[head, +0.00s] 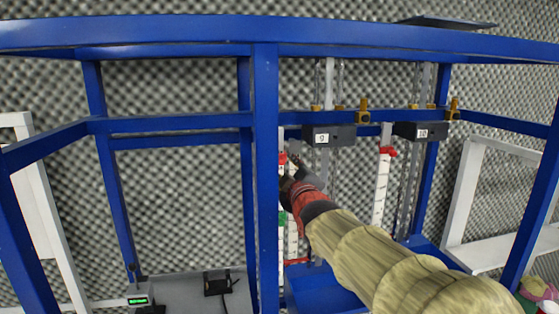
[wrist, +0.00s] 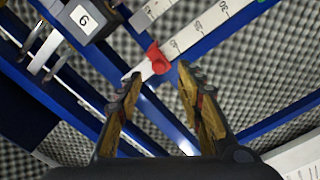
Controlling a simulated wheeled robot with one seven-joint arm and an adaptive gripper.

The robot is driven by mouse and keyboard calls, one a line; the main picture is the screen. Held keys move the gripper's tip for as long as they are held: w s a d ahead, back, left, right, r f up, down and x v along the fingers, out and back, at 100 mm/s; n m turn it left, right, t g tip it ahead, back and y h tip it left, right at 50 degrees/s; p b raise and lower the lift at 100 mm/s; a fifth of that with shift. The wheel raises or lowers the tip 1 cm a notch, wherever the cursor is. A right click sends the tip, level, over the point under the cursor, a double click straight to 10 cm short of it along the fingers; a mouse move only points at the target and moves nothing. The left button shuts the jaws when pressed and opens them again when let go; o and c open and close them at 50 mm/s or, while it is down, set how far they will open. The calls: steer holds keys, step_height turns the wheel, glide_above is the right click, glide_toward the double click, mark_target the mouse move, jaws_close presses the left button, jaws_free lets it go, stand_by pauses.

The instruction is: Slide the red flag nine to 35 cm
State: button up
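The red flag (wrist: 157,58) sits on a white numbered scale (wrist: 192,32) in the wrist view, close to the scale's lower visible end. Beside it is a dark box (wrist: 85,17) whose tilted label looks like a 9. My gripper (wrist: 158,75) is open, its two fingers apart, with the flag just ahead of and between the tips; I see no contact. In the head view the box marked 9 (head: 328,138) hangs from the blue frame, and the flag shows as a small red patch (head: 283,158) by my gripper (head: 291,170). My arm hides part of the scale.
A second box marked 10 (head: 420,131) hangs to the right, with another red flag (head: 388,151) on its own white scale (head: 380,193). A blue upright (head: 265,200) stands close to the left of my gripper. A small green-lit display (head: 138,300) is at lower left.

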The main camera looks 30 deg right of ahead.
mark_target(282, 162)
steer(key=shift+p+x, duration=1)
steer(key=shift+x, duration=2.1)
steer(key=shift+c, duration=0.7)
steer(key=c, duration=0.8)
jaws_close()
